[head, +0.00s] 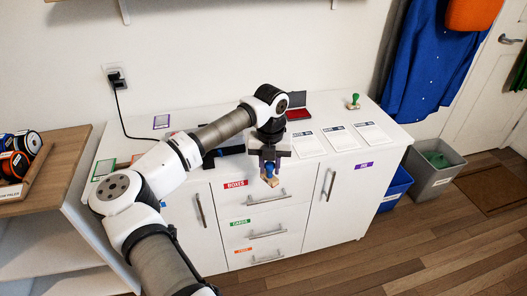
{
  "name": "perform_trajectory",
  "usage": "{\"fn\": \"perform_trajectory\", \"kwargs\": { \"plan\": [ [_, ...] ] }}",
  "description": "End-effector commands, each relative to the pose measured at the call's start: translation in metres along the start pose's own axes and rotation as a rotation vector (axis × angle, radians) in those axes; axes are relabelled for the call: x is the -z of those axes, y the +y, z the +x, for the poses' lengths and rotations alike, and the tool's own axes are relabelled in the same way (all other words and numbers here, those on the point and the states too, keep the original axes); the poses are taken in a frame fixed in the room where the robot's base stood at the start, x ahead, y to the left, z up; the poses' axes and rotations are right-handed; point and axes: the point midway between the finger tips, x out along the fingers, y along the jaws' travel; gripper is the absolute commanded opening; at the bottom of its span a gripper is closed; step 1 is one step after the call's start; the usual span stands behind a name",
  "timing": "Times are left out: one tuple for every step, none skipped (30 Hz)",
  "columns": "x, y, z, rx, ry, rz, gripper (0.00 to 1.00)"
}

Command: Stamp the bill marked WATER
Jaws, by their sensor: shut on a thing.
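My gripper (268,163) is shut on a stamp with a blue handle and a pale wooden block (271,181). It holds the stamp in front of the white cabinet's top edge, above the BOXES drawer. Three white bills with dark blue headers lie in a row to the right: a left one (308,144), a middle one (341,138) and a right one (373,135). Their header words are too small to read. A red ink pad (298,114) with its dark lid raised lies behind the left bill. A green-handled stamp (353,101) stands at the back right.
The white cabinet top (385,153) is bare around the bills. A dark object (224,151) lies left of my gripper, partly hidden by my arm. Framed cards, one purple-edged (161,121), lie at the left. Blue (396,187) and grey (432,172) bins stand right.

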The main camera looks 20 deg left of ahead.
Motion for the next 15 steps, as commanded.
{"fn": "perform_trajectory", "kwargs": {
  "plan": [
    [0.000,-0.005,0.015,0.003,0.005,0.109,0.12],
    [0.000,-0.007,0.022,0.002,0.005,0.181,0.12],
    [-0.001,-0.011,0.031,0.003,0.005,0.277,0.12],
    [-0.001,-0.014,0.038,0.003,0.004,0.351,0.12],
    [-0.001,-0.017,0.045,0.004,0.005,0.424,0.12],
    [-0.001,-0.020,0.055,0.002,0.005,0.521,0.12],
    [-0.001,-0.023,0.062,0.003,0.006,0.594,0.12],
    [-0.001,-0.026,0.069,0.002,0.007,0.666,0.12],
    [0.000,-0.030,0.079,0.003,0.007,0.764,0.12],
    [0.001,-0.033,0.086,0.002,0.007,0.837,0.12],
    [0.001,-0.037,0.093,0.002,0.007,0.911,0.12],
    [0.002,-0.041,0.103,0.002,0.008,1.009,0.12],
    [0.003,-0.044,0.110,0.003,0.008,1.083,0.12],
    [0.004,-0.048,0.117,0.003,0.008,1.157,0.12],
    [0.005,-0.052,0.126,0.003,0.009,1.255,0.12]
  ]
}}
